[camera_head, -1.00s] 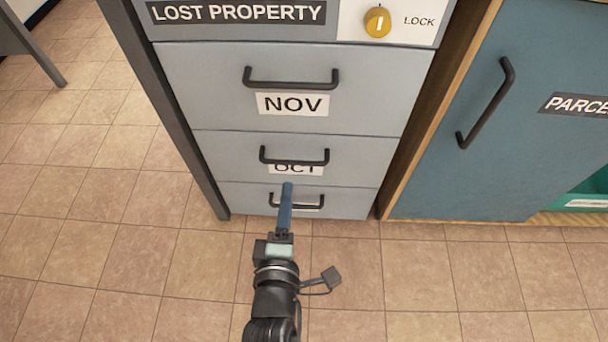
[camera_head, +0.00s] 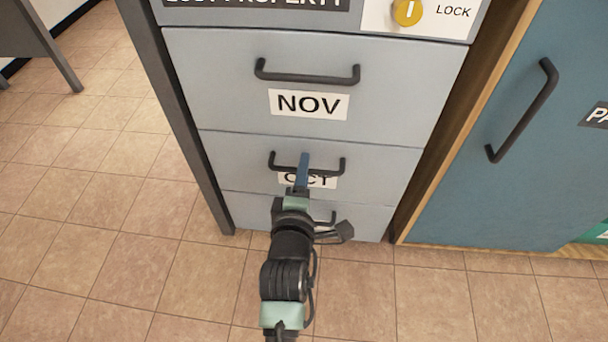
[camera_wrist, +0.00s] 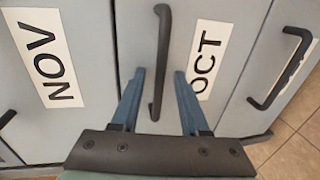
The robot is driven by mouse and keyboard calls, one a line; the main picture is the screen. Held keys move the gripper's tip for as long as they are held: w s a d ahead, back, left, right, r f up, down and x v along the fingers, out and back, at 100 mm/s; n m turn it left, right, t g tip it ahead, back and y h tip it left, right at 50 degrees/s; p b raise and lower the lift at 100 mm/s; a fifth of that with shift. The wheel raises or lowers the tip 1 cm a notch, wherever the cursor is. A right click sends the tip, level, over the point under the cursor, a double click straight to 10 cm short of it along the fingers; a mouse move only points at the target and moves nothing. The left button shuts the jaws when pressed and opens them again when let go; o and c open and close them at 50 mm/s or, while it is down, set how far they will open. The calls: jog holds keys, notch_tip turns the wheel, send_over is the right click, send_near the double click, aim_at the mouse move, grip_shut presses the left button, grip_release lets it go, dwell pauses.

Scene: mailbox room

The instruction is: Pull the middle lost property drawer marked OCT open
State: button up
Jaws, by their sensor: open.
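The middle drawer (camera_head: 222,157), marked OCT, is light grey and looks closed, flush with the drawer above it. Its dark bar handle (camera_head: 330,163) is in front of its face above the label. My gripper (camera_head: 304,158) is at this handle, its blue fingers pointing at the drawer and covering part of the OCT label. In the wrist view the gripper (camera_wrist: 158,75) is open, with one blue finger on each side of the OCT handle (camera_wrist: 161,50). I see gaps between the handle and both fingers. The OCT label (camera_wrist: 207,60) is beside the right finger.
The NOV drawer (camera_head: 220,80) with its handle (camera_head: 308,73) is above. A lower drawer (camera_head: 370,218) is below, its handle partly hidden by my arm. A lock panel with a yellow knob (camera_head: 407,11) is on top. A blue parcel cabinet door (camera_head: 465,180) stands to the right.

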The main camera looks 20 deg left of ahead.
jog(key=shift+w+a, duration=0.15)
jog(key=shift+w, duration=0.25)
grip_shut()
dwell(1.3)
